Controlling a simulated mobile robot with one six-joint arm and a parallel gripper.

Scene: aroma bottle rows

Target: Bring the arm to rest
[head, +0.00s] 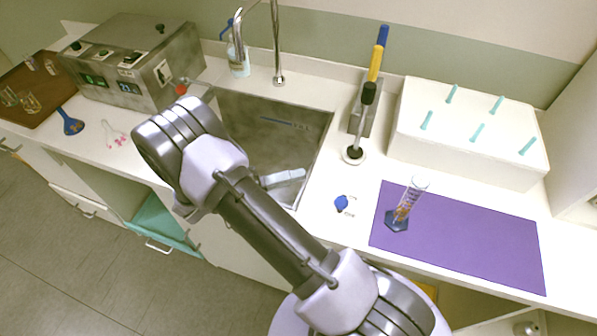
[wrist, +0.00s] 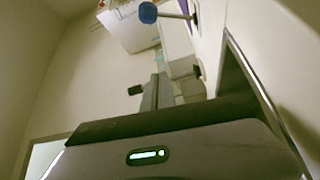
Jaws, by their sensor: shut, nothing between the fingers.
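My arm (head: 270,235) rises from the lower right and folds over the front of the sink (head: 270,130). Its far end is partly hidden behind its own links in the head view. A pale grey part of it shows over the sink. In the wrist view, my gripper (wrist: 158,90) is shut and empty, with its dark body and green light filling the bottom. It touches no object that I can see.
A purple mat (head: 470,240) holds a graduated cylinder (head: 409,198) with an orange-brown pattern. A white box (head: 465,135) with several teal pegs stands behind it. A tap (head: 277,45) overhangs the sink.

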